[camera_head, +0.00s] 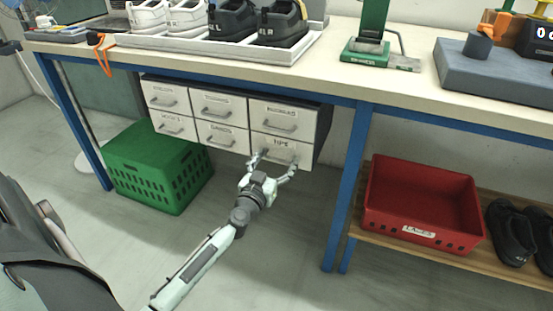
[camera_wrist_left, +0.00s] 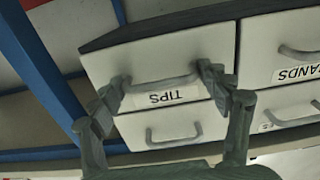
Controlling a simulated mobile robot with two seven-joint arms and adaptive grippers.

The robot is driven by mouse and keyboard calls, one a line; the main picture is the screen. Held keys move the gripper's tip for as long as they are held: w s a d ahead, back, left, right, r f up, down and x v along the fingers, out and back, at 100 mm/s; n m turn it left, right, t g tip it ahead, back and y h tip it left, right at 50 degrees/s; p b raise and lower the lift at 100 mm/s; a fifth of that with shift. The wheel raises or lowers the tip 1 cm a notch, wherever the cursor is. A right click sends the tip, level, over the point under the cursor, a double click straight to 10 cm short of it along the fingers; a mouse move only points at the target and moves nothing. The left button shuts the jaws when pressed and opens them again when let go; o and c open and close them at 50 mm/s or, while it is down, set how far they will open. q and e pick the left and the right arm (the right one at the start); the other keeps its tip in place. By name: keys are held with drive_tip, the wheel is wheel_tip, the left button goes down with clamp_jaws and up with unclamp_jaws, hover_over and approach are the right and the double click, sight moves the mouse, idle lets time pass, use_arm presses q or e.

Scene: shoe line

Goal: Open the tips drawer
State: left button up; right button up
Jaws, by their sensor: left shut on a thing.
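The tips drawer (camera_head: 300,150) is the white lower right drawer of a small cabinet under the bench. Its front looks level with its neighbours. In the left wrist view the tips drawer (camera_wrist_left: 205,50) appears upside down, with its TIPS label and grey bar handle (camera_wrist_left: 160,86). My left gripper (camera_head: 274,164) reaches up to this drawer from below. In the left wrist view my left gripper (camera_wrist_left: 165,82) has one finger at each end of the handle and is shut on it. My right gripper is not in view.
Other labelled drawers (camera_head: 217,132) sit beside and above. A green crate (camera_head: 160,170) stands on the floor at left. A blue table leg (camera_head: 347,190) is right of the cabinet, with a red crate (camera_head: 415,235) beyond. Shoes stand in a tray (camera_head: 215,50) on the bench.

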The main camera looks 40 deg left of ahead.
use_arm(q)
drive_tip(key=shift+a, duration=0.1)
drive_tip(key=shift+c, duration=0.7)
drive_tip(key=p+v, duration=0.3)
drive_tip(key=v, duration=1.5)
drive_tip(key=shift+s, duration=0.15)
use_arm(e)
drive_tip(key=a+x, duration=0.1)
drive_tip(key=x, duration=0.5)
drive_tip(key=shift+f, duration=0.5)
use_arm(q)
drive_tip(key=shift+r, duration=0.1)
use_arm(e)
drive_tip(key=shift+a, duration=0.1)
use_arm(q)
drive_tip(key=o, duration=1.4)
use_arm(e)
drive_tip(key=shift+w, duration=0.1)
